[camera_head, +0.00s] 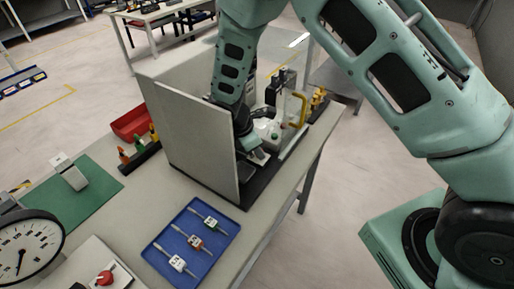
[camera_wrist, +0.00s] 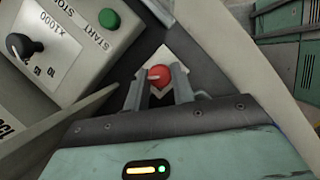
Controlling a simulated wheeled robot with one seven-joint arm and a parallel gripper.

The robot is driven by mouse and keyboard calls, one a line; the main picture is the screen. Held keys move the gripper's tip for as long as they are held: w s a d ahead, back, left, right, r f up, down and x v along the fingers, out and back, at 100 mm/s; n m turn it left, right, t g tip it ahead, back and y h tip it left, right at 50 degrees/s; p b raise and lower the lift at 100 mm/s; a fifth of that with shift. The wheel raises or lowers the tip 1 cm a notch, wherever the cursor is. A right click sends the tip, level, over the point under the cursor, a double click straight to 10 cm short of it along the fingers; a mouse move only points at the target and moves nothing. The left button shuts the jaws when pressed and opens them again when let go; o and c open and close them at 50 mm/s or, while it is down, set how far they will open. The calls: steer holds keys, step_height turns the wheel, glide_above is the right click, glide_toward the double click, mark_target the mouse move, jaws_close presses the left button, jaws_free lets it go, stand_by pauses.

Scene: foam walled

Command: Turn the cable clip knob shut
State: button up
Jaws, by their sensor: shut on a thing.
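A red round knob (camera_wrist: 159,76) with a pale pointer mark sits on a small white piece (camera_wrist: 178,57) in the wrist view. I take this to be the cable clip knob. My gripper (camera_wrist: 158,88) has one finger on each side of the red knob and is shut on it. In the head view my gripper (camera_head: 254,157) is low inside the walled station, behind the pale panel (camera_head: 196,140). The knob cannot be made out there, as my arm and gripper cover that spot.
A control box (camera_wrist: 62,48) with a green button (camera_wrist: 109,18) and a black dial is close at the left in the wrist view. A yellow handle (camera_head: 299,110) stands behind my gripper. A blue tray (camera_head: 170,248) with several small tools lies outside the panel.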

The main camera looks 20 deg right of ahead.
steer(key=shift+m, duration=0.7)
steer(key=o, duration=1)
steer(key=b+v, duration=0.2)
steer(key=v, duration=0.5)
steer(key=shift+w+r, duration=0.2)
steer(key=shift+a, duration=0.1)
